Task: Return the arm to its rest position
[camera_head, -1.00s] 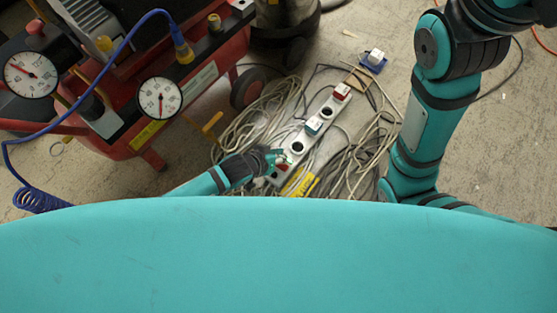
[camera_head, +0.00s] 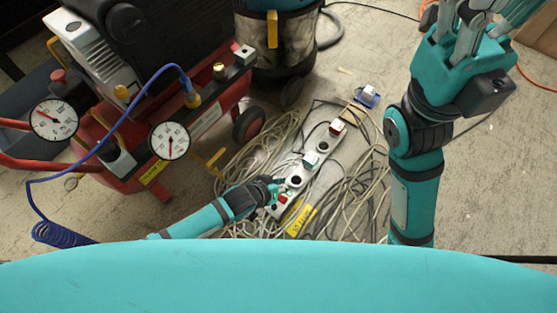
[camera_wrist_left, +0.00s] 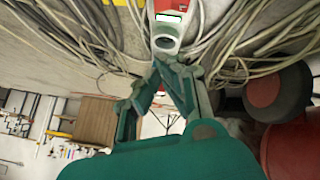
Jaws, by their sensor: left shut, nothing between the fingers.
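My left arm comes in from the lower left in the head view. Its gripper (camera_head: 278,187) is shut and empty at the near end of a grey power strip (camera_head: 323,145); I cannot tell whether they touch. In the left wrist view the gripper's fingertips (camera_wrist_left: 170,64) meet just below the white end of the strip (camera_wrist_left: 167,35). My right arm stands upright at the right of the head view. Its gripper (camera_head: 478,30) is at the top right, away from the strip, with its fingertips partly cut off by the frame.
Tangled cables (camera_head: 350,195) lie around the strip. A red compressor (camera_head: 130,160) with gauges and a blue hose (camera_head: 110,135) stands at the left. A vacuum cleaner (camera_head: 275,45) stands behind. The floor right of my right arm is mostly clear.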

